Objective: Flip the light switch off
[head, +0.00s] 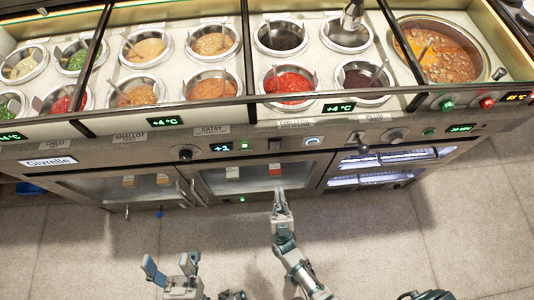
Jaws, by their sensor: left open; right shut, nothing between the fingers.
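A small dark rocker-like switch (274,144) sits on the counter's front panel, between the blue-lit display and a round glowing button. No readable label marks it as the light switch, and its position is too small to tell. My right gripper (279,192) is shut and empty, in front of the middle cabinet door and below the switch in the picture, apart from it. My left gripper (169,262) is open and empty over the floor at lower left, away from the panel.
The panel also carries a black knob (185,154), a glowing round button (312,141), a lever (361,143) and a grey knob (395,136). Above are sauce wells behind glass. The right-hand cabinet (375,179) is lit inside. The tiled floor (480,230) is clear at right.

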